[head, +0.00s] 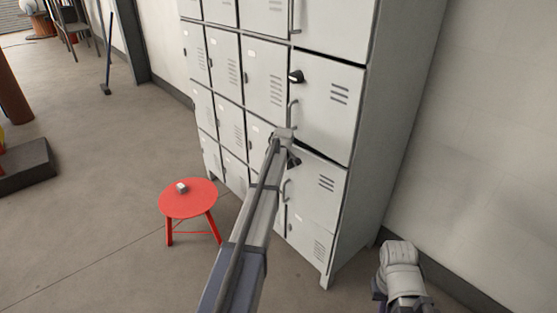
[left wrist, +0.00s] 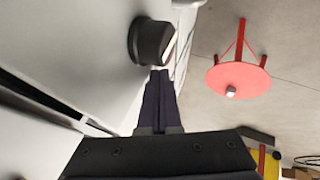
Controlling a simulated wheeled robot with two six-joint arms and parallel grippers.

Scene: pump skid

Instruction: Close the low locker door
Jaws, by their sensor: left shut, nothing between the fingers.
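The low locker door (head: 318,200) is a pale grey panel with vent slits and a bar handle, in the right column of the locker bank. It looks shut or nearly so; I cannot tell if it stands slightly ajar. A black knob (head: 293,162) sits at its upper left corner. My left arm reaches up to the lockers and hides part of the neighbouring doors. In the left wrist view my left gripper (left wrist: 160,75) is shut and empty, close beside a black knob (left wrist: 152,40) on a pale panel; contact is unclear. My right gripper is out of view.
A red stool (head: 188,198) with a small grey object (head: 181,187) on it stands left of my left arm. A wall (head: 480,140) rises right of the lockers. The floor left of the stool is open. A dark low block (head: 25,168) lies at far left.

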